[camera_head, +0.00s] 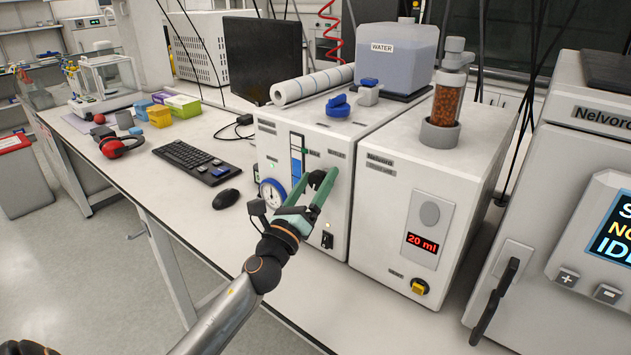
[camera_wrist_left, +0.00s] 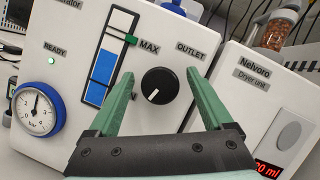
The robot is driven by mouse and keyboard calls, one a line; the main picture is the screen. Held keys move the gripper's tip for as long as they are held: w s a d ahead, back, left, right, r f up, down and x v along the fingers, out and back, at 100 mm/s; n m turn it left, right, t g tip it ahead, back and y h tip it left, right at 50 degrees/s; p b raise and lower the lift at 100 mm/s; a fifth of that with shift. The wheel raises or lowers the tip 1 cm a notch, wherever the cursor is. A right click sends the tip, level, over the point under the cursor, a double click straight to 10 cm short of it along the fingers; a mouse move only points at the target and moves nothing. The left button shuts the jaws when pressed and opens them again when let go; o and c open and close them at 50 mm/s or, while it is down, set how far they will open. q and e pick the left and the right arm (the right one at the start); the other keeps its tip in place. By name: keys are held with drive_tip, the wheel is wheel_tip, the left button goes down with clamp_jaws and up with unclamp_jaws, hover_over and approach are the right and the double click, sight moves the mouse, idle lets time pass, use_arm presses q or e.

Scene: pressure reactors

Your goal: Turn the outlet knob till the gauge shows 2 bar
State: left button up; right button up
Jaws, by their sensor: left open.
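The black outlet knob (camera_head: 316,178) is on the front of the white generator unit. In the left wrist view the knob (camera_wrist_left: 160,86) sits under the OUTLET label, its white mark pointing down and slightly left. The blue-rimmed gauge (camera_head: 272,193) is to the knob's left. In the wrist view the needle of the gauge (camera_wrist_left: 38,110) points roughly upward; its exact reading is hard to make out. My left gripper (camera_head: 314,184) is open, its green fingers on either side of the knob. In the wrist view the left gripper (camera_wrist_left: 160,88) shows gaps to the knob.
A dryer unit (camera_head: 427,195) stands right of the generator, and a large Nelvoro device (camera_head: 560,165) stands beyond it. A mouse (camera_head: 226,199) and keyboard (camera_head: 190,160) lie to the left.

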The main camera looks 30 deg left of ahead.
use_arm(q)
drive_tip(key=shift+s+f, duration=0.25)
drive_tip(key=shift+s, duration=0.1)
drive_tip(key=b+v, duration=0.4)
drive_tip(key=v, duration=0.7)
drive_tip(key=shift+s, duration=0.35)
